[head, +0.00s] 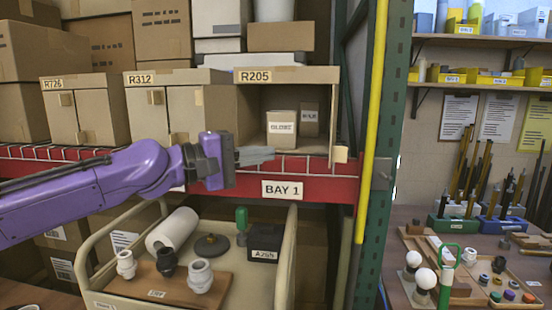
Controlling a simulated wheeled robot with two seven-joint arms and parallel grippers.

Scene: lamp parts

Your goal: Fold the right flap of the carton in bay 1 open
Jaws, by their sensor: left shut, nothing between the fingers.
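The carton R205 (288,76) stands on the red shelf beam above the BAY 1 sign (283,190), with its front open. Its right flap (335,122) shows as a narrow strip along the right side of the opening, seen almost edge-on, with a tan knob (341,154) low on it. Its left flap (219,108) stands out at the left side of the opening. My left gripper (256,155) is shut and empty, pointing right in front of the carton's lower left part, apart from the right flap. My right gripper is not in view.
Inside the carton are a small labelled box (282,128) and a darker box (309,118). Cartons R312 (150,77) and R726 (62,82) stand to the left. A green post (385,120) and a yellow pole (373,120) rise at right. A loaded cart (285,255) stands below.

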